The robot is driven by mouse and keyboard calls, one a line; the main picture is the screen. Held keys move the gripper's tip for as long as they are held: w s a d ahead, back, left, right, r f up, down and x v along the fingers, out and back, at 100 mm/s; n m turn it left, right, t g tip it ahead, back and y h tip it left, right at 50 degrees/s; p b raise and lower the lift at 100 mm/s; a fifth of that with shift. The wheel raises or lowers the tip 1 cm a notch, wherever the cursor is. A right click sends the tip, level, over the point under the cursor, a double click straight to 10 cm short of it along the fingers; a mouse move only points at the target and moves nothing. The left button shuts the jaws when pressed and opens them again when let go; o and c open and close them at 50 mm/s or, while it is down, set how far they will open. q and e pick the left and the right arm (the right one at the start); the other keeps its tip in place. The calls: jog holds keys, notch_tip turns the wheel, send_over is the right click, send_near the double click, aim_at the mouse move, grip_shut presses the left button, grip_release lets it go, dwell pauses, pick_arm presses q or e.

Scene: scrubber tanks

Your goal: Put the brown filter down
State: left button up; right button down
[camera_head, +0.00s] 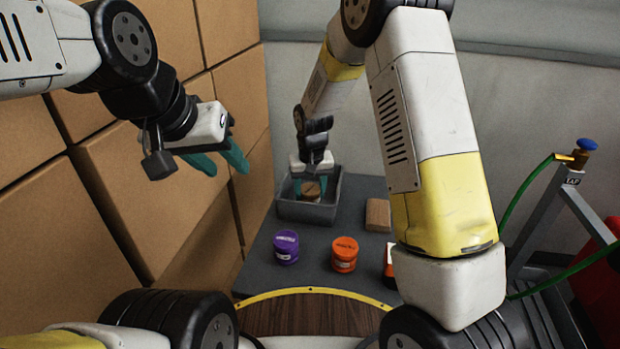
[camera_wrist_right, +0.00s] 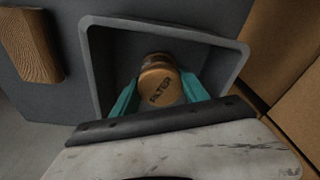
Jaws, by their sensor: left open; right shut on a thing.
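The brown filter (camera_wrist_right: 159,84) is a small round canister with "FILTER" on its lid. In the head view the filter (camera_head: 311,190) is at the grey tray at the back of the table. My right gripper (camera_head: 311,185) reaches down into the tray and is shut on the filter; its teal fingers also show in the right wrist view (camera_wrist_right: 160,92), one on each side. Whether the filter touches the tray floor cannot be told. The grey tray (camera_head: 306,212) has raised walls, and its rim surrounds the filter in the right wrist view (camera_wrist_right: 92,62). My left gripper (camera_head: 222,158) is open and empty, high at the left.
A purple canister (camera_head: 286,248) and an orange canister (camera_head: 344,255) stand on the dark table (camera_head: 312,242) in front of the tray. A brown block (camera_head: 378,215) lies to the right of the tray. Stacked cardboard boxes (camera_head: 150,190) wall the left side. A green hose (camera_head: 527,190) hangs at the right.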

aim_at(311, 192)
jog(key=shift+f, duration=0.15)
jog(key=c, duration=0.6)
grip_release()
jog(key=s+d+r, duration=0.3)
jog(key=r, duration=0.6)
jog(key=s+d+r, duration=0.2)
jog(key=s+r, duration=0.1)
jog(key=r, duration=0.7)
jog(key=s+d+r+t, duration=0.1)
jog(key=s+d+r, duration=0.1)
jog(key=s, duration=0.4)
jog(key=s+d+r+m+t+y, duration=0.1)
jog(key=s+d+r+t, duration=0.1)
jog(key=s+d, duration=0.2)
jog(key=s+d+r+t, duration=0.1)
jog(key=s+d+r, duration=0.2)
jog(key=s, duration=0.7)
jog(key=shift+d+m+y, duration=0.2)
jog(key=shift+m+y, duration=0.1)
jog(key=shift+y, duration=0.1)
jog(key=shift+w+r, duration=0.1)
